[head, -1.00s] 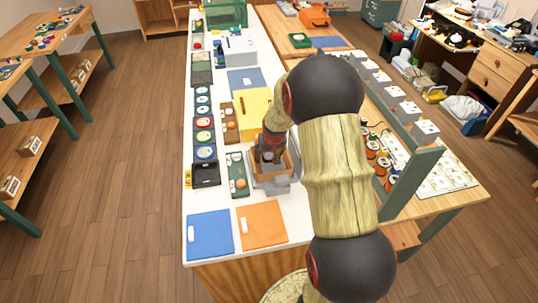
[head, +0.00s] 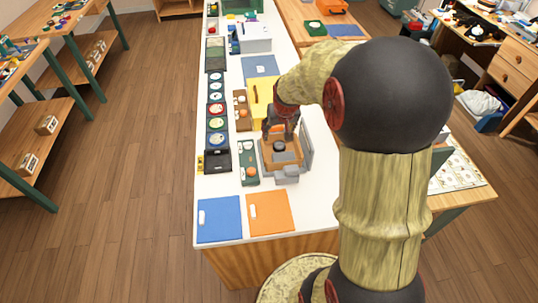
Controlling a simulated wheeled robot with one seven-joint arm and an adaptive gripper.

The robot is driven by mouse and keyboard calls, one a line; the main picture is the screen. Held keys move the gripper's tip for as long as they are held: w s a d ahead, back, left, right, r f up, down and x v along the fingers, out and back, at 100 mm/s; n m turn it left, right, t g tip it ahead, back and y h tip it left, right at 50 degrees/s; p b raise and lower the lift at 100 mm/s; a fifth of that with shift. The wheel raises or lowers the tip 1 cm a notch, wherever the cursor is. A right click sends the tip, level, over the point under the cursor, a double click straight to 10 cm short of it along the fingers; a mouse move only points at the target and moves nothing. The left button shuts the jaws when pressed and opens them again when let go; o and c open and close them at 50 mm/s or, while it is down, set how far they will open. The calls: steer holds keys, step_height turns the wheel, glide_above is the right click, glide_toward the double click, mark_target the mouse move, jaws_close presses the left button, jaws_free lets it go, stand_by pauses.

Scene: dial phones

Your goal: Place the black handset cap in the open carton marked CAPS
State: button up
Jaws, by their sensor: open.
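The open carton (head: 266,164), brown with raised walls, stands on the white counter. Any lettering on it is too small to read. A small dark round piece, which looks like the black handset cap (head: 279,146), lies inside the carton toward its far side. My gripper (head: 281,135) is open, just above the far edge of the carton, with its fingers pointing down. The fingertips are small in view, and I cannot tell whether they touch the cap.
A grey stand (head: 287,175) is at the carton's near side. A green tray (head: 249,165) lies to its left, with a row of dial discs (head: 215,110) beyond. Blue (head: 219,220) and orange (head: 269,213) mats lie in front.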

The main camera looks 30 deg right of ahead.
steer(key=s+a+r+n, duration=0.2)
steer(key=s+a+r, duration=0.5)
steer(key=a+r, duration=0.55)
steer(key=s+a+r+n+y, duration=0.1)
steer(key=s+a+r, duration=0.1)
steer(key=s+a, duration=0.3)
steer(key=s+a+r+n+t, duration=0.1)
steer(key=s+a, duration=0.4)
steer(key=s, duration=0.6)
steer(key=shift+a+r+n+y, duration=0.2)
steer(key=shift+r+n+y, duration=0.15)
steer(key=shift+r, duration=0.25)
steer(key=shift+w, duration=0.1)
